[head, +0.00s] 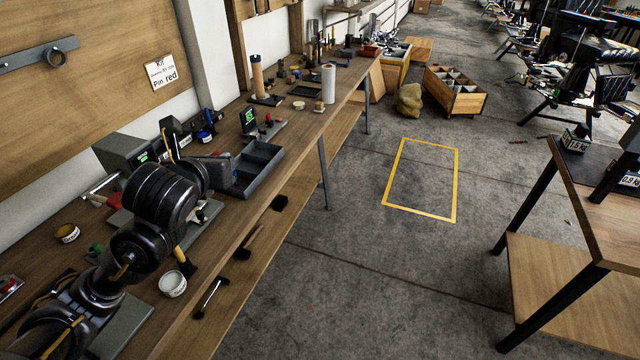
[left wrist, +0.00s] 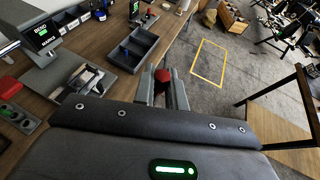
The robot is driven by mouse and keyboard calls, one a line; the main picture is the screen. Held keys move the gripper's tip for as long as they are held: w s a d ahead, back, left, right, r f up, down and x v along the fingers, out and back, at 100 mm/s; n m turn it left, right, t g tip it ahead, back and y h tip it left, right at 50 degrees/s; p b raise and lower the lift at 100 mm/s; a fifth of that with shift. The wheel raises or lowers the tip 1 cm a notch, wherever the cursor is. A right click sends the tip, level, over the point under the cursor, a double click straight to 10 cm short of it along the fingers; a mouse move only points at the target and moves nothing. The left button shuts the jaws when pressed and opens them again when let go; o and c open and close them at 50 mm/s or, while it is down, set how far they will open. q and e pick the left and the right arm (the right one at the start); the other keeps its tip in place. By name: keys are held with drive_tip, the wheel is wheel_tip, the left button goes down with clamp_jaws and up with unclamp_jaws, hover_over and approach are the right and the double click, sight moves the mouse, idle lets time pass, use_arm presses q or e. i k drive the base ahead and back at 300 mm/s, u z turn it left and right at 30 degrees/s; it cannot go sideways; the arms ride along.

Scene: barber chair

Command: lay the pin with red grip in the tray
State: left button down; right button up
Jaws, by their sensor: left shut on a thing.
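My left gripper (left wrist: 162,92) is shut on the pin with the red grip (left wrist: 162,76). The red rounded end shows between the two grey fingers; the rest of the pin is hidden. The dark grey tray (head: 256,168) with compartments sits on the workbench, and it also shows in the left wrist view (left wrist: 146,41). In the left wrist view the gripper is nearer the camera than the tray, beside the bench's front edge. In the head view my left arm largely hides the gripper. My right gripper is not in view.
A sign (head: 165,72) on the wall reads "Kit" and "Pin red". Behind the tray stand a small green-lit display (head: 248,120) and a paper roll (head: 328,83). A white round tub (head: 173,284) stands near the bench's front edge.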

sight(267, 153)
drive_tip(key=z, duration=0.8)
drive_tip(key=i, duration=1.15)
drive_tip(key=u, duration=0.7)
